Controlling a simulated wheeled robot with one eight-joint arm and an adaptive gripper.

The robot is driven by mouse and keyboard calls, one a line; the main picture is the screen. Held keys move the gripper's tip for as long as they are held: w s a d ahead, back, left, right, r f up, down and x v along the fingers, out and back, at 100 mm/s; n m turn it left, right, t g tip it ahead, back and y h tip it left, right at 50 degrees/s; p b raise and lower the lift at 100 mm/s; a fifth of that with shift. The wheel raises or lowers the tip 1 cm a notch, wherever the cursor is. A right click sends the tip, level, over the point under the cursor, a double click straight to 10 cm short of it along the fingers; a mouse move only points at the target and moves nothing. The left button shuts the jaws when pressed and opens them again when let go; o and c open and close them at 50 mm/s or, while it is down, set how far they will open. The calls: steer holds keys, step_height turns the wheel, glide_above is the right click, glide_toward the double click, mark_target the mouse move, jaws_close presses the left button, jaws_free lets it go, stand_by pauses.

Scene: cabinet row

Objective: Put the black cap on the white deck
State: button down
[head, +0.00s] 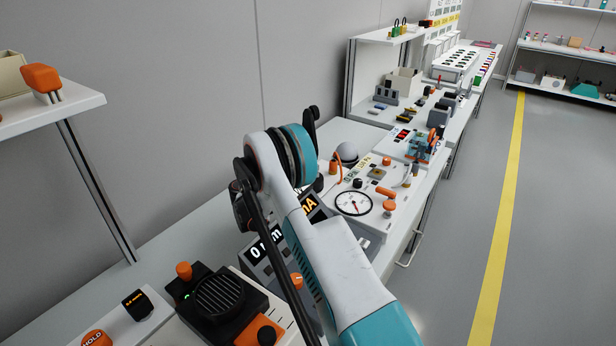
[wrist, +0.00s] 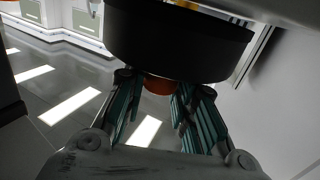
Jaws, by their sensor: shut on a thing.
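In the wrist view, a wide round black cap (wrist: 175,42) fills the top of the picture. An orange part (wrist: 158,84) shows below it, between the teal-padded fingers of my gripper (wrist: 163,92). My gripper is shut on this piece; the exact contact is partly hidden. In the head view, my white and teal arm covers the middle, and the held cap cannot be made out. A white panel (head: 376,222) with a round gauge lies on the bench just right of my wrist. I cannot tell whether it is the white deck.
A black box with a round grille (head: 219,295) and an orange knob (head: 184,270) stand at the lower left. A display unit (head: 264,250) is partly behind my arm. A shelf (head: 80,103) juts from the left. The floor (head: 550,230) at right is clear.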

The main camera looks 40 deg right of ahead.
steer(key=shift+f, duration=0.3)
steer(key=shift+f, duration=0.1)
steer(key=c, duration=1.3)
jaws_free()
